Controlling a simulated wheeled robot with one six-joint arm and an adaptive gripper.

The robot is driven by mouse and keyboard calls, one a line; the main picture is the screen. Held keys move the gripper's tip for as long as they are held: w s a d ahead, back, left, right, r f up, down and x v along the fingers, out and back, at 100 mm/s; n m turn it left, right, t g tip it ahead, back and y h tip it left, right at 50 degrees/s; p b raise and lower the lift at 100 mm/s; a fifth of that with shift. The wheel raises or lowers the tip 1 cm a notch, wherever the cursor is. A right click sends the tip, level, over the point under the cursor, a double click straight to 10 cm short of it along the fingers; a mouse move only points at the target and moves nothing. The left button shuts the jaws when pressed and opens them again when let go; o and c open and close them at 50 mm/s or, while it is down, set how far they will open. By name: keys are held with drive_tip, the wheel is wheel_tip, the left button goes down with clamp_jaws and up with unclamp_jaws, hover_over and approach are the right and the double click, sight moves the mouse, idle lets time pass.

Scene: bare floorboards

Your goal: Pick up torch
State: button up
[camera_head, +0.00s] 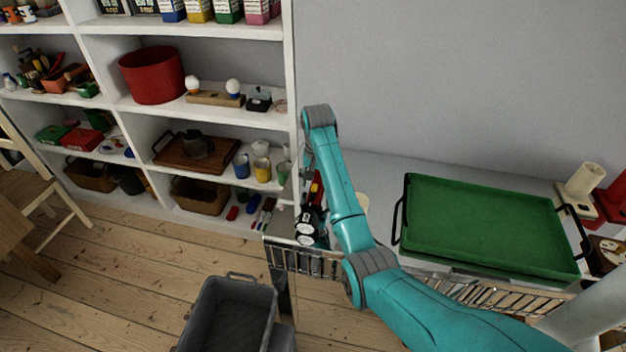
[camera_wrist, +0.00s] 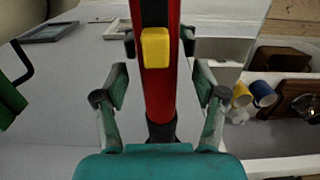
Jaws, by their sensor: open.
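The torch (camera_wrist: 160,85) is a long red cylinder with a yellow switch and a dark end. In the wrist view it runs up the middle, between the two fingers of my gripper (camera_wrist: 158,40). In the head view a small red part, likely the torch (camera_head: 317,188), shows between the shelf's side and my teal arm. My arm covers much of that spot, and my gripper is not clear there.
A green tray (camera_head: 490,225) with black handles lies on the grey worktop to the right. White shelving (camera_head: 291,90) stands close on the left, with cups and boxes. A grey bin (camera_head: 230,318) stands on the floor. A wire rack (camera_head: 300,262) is at the worktop's front.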

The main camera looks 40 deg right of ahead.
drive_tip(key=shift+s+f, duration=0.1)
drive_tip(key=shift+f, duration=0.65)
clamp_jaws()
drive_tip(key=shift+r, duration=0.2)
